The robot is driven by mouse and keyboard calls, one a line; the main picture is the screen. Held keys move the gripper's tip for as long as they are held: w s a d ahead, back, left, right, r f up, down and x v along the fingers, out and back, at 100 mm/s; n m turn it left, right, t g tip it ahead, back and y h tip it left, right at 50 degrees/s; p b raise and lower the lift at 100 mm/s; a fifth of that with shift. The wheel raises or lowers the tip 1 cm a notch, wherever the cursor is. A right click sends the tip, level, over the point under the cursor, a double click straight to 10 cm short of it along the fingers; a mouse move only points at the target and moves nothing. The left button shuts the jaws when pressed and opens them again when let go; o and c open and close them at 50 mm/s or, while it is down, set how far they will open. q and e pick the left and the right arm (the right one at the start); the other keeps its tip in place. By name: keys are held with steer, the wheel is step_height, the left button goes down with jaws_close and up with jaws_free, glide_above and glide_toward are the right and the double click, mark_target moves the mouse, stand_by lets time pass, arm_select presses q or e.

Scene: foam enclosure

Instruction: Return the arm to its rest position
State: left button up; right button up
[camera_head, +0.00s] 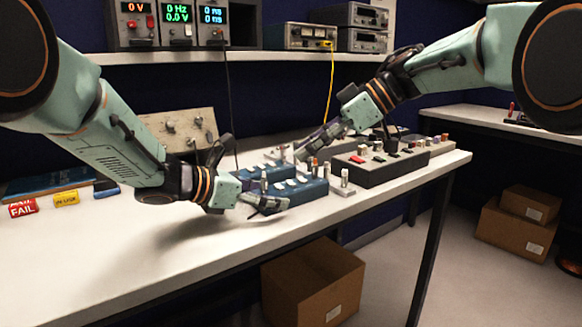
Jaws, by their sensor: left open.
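My left arm comes in from the left, and its gripper (268,204) is low over the white bench (130,262), in front of a blue tray (305,191). The left gripper is open, and I see nothing held in it. My right arm reaches in from the right.
A dark box with knobs and buttons (378,166) stands right of the tray. A beige switch panel (182,128) stands behind my left arm. Red and yellow labels (66,200) lie at the left. Instruments (165,22) sit on the shelf. The bench's front left is clear.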

arm_select(q)
steer(key=x, duration=0.3)
steer(key=shift+f, duration=0.1)
steer(key=v, duration=0.8)
steer(key=shift+s+a+r, duration=0.15)
steer(key=shift+s+r, duration=0.05)
steer(key=shift+r, duration=0.05)
steer(key=shift+w+f, duration=0.1)
arm_select(e)
steer(key=w+d+r+n+t, duration=0.2)
steer(key=w+d+n+t, duration=0.15)
steer(key=w+t, duration=0.5)
steer(key=w+d+t+h, duration=0.2)
steer(key=w+d+h, duration=0.2)
steer(key=d, duration=0.3)
steer(key=w+d+t+h, duration=0.2)
steer(key=w+d+h, duration=0.1)
steer(key=d, duration=0.4)
steer(key=s+d+f+g+h, duration=0.1)
steer(key=d+f+h, duration=0.45)
steer(key=d, duration=0.25)
steer(key=s+f+m+g, duration=0.1)
steer(key=s+f+g, duration=0.1)
steer(key=f, duration=0.5)
steer(key=s+d+f+m+g, duration=0.1)
steer(key=s+f, duration=0.1)
steer(key=f, duration=0.5)
steer(key=shift+s+d+g, duration=0.25)
steer(key=shift+g, duration=0.1)
steer(key=shift+y, duration=0.25)
